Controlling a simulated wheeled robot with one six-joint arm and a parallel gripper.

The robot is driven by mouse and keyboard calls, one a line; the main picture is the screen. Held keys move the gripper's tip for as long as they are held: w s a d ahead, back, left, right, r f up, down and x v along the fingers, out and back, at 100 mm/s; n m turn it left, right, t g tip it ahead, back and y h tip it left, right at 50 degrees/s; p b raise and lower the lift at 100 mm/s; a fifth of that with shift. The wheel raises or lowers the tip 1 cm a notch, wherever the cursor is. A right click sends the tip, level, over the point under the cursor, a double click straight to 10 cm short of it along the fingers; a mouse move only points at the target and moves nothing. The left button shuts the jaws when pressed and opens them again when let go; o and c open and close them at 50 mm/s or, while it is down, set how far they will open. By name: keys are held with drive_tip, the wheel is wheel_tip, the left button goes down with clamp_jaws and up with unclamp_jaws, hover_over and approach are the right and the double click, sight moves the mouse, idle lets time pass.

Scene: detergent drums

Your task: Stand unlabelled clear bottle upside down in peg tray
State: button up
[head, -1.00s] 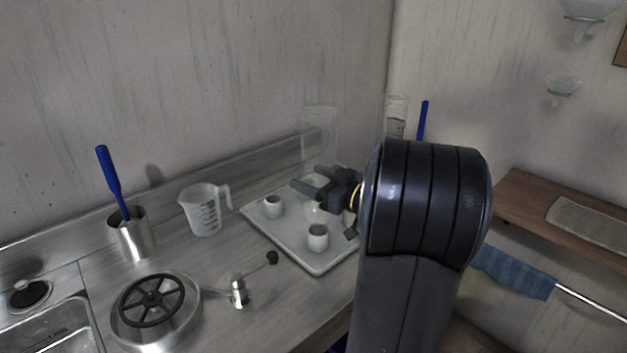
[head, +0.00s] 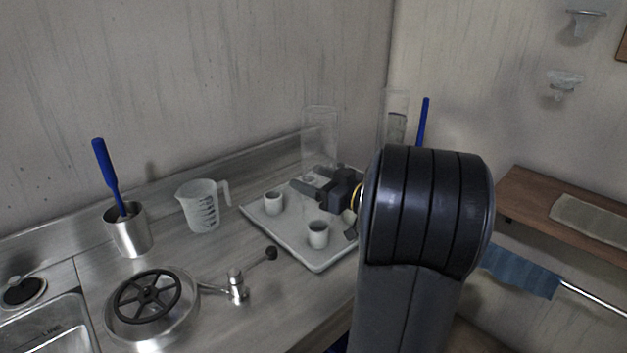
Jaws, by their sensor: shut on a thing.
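A clear bottle (head: 320,135) stands out above my gripper, nearly vertical, over the back of the pale peg tray (head: 296,257). My gripper (head: 311,183) is shut on the bottle near its lower part, with its dark fingers pointing left. The bottle's lower end is hidden or too faint to see, so I cannot tell whether it touches the tray. My arm hides the tray's right side.
Another clear vessel (head: 394,108) stands behind my arm, beside a blue handle (head: 423,120). A measuring jug (head: 203,206), a metal cup (head: 130,232) with a blue-handled tool and a black-wheeled round fitting (head: 146,296) occupy the counter's left. A wooden shelf (head: 535,205) is at right.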

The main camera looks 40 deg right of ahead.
drive_tip(key=shift+f+b, duration=0.45)
drive_tip(key=shift+b, duration=0.2)
drive_tip(key=o, duration=1.1)
drive_tip(key=shift+c, duration=0.2)
drive_tip(key=shift+s, duration=0.1)
drive_tip(key=b+v, duration=0.1)
drive_tip(key=v, duration=0.9)
drive_tip(key=shift+s+b, duration=0.3)
drive_tip(key=shift+d+r, duration=0.1)
